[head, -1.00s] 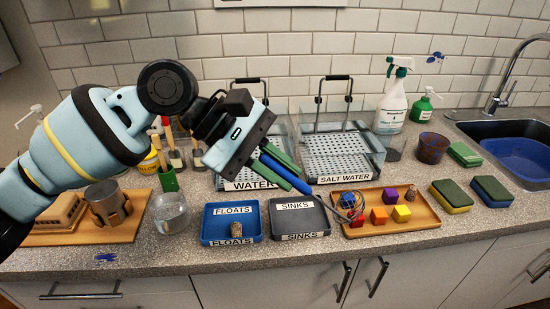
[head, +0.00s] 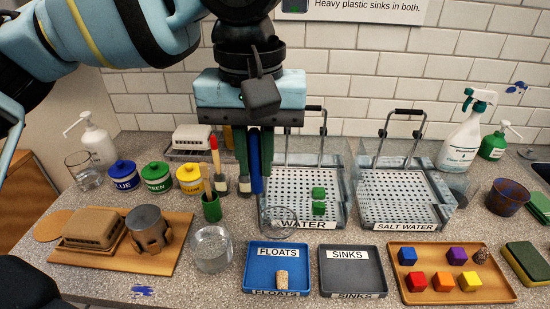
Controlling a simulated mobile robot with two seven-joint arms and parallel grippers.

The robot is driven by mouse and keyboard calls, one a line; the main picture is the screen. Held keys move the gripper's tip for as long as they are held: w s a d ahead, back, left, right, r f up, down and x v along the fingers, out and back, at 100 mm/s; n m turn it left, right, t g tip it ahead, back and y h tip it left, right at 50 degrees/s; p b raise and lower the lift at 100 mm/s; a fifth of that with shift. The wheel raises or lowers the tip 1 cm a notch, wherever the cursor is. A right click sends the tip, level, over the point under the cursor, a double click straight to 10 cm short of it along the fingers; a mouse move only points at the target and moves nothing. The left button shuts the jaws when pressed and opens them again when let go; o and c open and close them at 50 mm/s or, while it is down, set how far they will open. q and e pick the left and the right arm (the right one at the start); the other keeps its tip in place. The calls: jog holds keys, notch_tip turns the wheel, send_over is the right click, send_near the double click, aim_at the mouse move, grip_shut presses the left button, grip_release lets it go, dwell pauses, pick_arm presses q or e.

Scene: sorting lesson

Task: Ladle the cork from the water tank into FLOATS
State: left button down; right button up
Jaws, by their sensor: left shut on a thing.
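The cork (head: 281,280) stands in the blue FLOATS tray (head: 258,259), toward its front right. My left gripper (head: 254,185) points down, shut on the blue handle of the ladle (head: 254,165), left of and in front of the water tank (head: 305,225). The ladle's round bowl shows faintly by the tank's front left corner and looks empty; whether it is inside the tank I cannot tell. Green block shapes (head: 319,208) show in the water tank; one may be a reflection. My right gripper is not in view.
The grey SINKS tray (head: 350,283) lies right of FLOATS, then a wooden tray (head: 408,292) of colored blocks. The salt water tank (head: 405,222) stands right of the water tank. A glass bowl (head: 212,250) and green cup (head: 211,208) stand left of them.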

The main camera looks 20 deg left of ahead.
aim_at(254, 130)
pick_arm(q)
jog(key=shift+r, duration=0.1)
jog(key=shift+r+b, duration=0.6)
jog(key=shift+r, duration=1.3)
